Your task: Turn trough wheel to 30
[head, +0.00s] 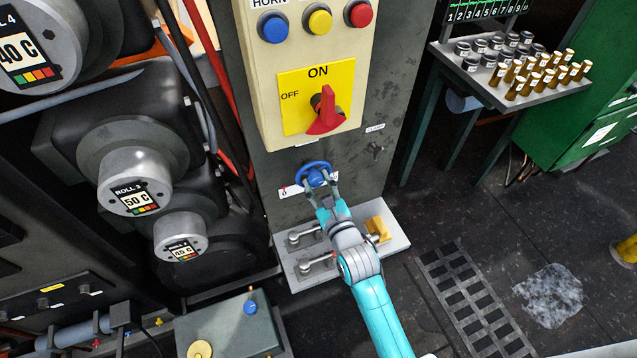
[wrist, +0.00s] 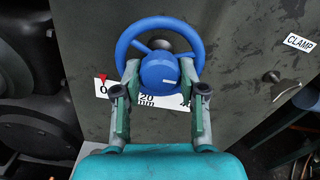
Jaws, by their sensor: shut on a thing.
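The trough wheel is a blue handwheel (head: 313,166) with a thick hub, mounted on the dark grey cabinet below the switch box. It also shows in the wrist view (wrist: 201,40). My gripper (head: 316,182) is at the wheel, its fingers on either side of the hub. In the wrist view my gripper (wrist: 159,82) is shut on the hub (wrist: 159,68). A white scale plate (wrist: 149,98) behind the wheel shows 0 and 20 mm. A red pointer (wrist: 103,77) stands by the 0. The rest of the scale is hidden by my gripper.
Above is a switch box with a red rotary switch (head: 326,112) and coloured buttons. A metal shelf (head: 399,243) with levers and a yellow block (head: 378,228) lies below the wheel. A CLAMP knob (head: 377,148) is to the right. Rolls (head: 131,170) stand at left.

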